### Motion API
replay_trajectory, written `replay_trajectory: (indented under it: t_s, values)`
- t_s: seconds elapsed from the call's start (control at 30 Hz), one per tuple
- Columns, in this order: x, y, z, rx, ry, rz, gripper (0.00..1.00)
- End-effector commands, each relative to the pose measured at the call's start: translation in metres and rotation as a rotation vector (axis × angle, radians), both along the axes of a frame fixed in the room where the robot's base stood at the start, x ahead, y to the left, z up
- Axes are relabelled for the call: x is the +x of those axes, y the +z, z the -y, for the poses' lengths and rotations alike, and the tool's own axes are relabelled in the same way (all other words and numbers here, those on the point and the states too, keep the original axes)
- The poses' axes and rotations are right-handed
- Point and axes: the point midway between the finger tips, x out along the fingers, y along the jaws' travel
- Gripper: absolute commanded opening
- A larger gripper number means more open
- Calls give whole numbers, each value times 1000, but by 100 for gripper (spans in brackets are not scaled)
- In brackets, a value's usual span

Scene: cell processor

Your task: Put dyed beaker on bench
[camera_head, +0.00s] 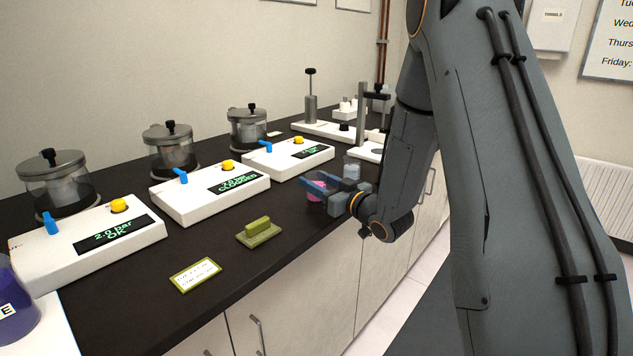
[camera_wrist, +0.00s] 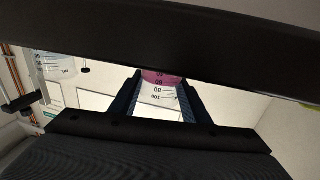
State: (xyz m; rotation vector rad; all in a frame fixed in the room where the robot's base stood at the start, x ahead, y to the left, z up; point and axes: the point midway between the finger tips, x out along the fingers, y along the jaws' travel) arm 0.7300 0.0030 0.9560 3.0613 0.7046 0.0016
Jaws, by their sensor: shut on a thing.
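The dyed beaker (camera_head: 316,190) holds pink liquid and shows at the bench's front edge in the head view, partly hidden by my gripper. My gripper (camera_head: 325,187) is shut on it, with the blue fingers on either side of the beaker. In the wrist view, the beaker (camera_wrist: 160,88) sits between the two fingers (camera_wrist: 160,100), with graduation marks and pink liquid showing. The dark bench (camera_head: 290,235) runs along the wall. I cannot tell whether the beaker touches the bench top.
A clear beaker (camera_head: 352,168) stands just behind my gripper. A green block (camera_head: 258,231) and a label card (camera_head: 195,274) lie in front. A purple container (camera_head: 12,305) is at the left edge.

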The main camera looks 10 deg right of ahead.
Motion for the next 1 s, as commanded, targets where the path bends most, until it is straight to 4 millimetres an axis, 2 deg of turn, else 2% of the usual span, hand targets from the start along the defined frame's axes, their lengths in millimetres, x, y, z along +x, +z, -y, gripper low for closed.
replay_trajectory:
  t_s: [0.2,0.23,0.33,0.73,0.87,1.0]
  values:
    - [0,-4,0,0,0,0,2]
    - [0,-4,0,0,0,-1,44]
    - [0,-3,0,0,0,-1,61]
    - [-2,1,1,0,0,-1,61]
    - [-18,-1,10,0,-3,-2,61]
    - [-44,-1,23,1,-4,-3,61]
